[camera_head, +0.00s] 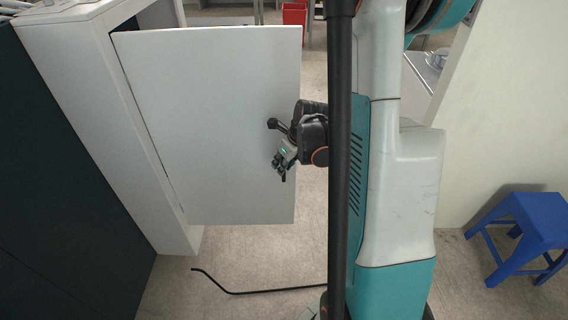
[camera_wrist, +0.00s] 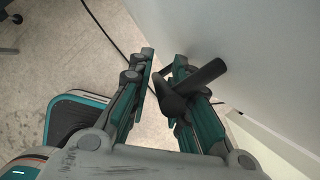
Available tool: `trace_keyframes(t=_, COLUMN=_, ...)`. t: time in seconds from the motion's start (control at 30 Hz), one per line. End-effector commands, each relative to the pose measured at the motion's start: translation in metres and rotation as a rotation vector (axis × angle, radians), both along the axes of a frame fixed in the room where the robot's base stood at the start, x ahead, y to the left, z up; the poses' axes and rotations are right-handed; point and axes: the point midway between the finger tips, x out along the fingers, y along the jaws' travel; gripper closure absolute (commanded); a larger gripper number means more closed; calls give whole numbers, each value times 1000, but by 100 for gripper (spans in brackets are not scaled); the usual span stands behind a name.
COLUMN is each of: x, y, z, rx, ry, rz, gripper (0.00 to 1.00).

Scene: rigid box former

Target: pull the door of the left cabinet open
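The left cabinet (camera_head: 75,62) is white and stands at the left of the head view. Its white door (camera_head: 215,125) is swung well out from the cabinet body, with a wide gap at its far side. The door also fills the upper right of the wrist view (camera_wrist: 240,50). A black lever handle (camera_wrist: 197,82) stands off the door face. My gripper (camera_head: 280,165) is beside the door near its right edge. In the wrist view my gripper's fingers (camera_wrist: 164,62) are apart, with the handle against or over the right finger; exact contact is unclear.
A blue stool (camera_head: 525,232) stands at the right by a pale wall. A black cable (camera_head: 250,292) lies on the floor below the door. A red bin (camera_head: 294,14) is at the back. Dark panels (camera_head: 50,200) line the left side.

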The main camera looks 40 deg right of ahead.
Motion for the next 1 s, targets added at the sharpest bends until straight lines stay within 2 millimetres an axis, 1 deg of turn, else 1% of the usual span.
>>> trace_keyframes(t=0.27, x=-1, y=-1, z=0, rx=-1, ry=1, rz=-1, gripper=80)
trace_keyframes(t=0.43, x=-4, y=-1, z=9, rx=-2, ry=1, rz=-2, gripper=80)
trace_keyframes(t=0.57, x=-11, y=-1, z=24, rx=-2, ry=1, rz=-2, gripper=80)
trace_keyframes(t=1.0, x=-35, y=-3, z=84, rx=-1, ry=0, rz=-1, gripper=80)
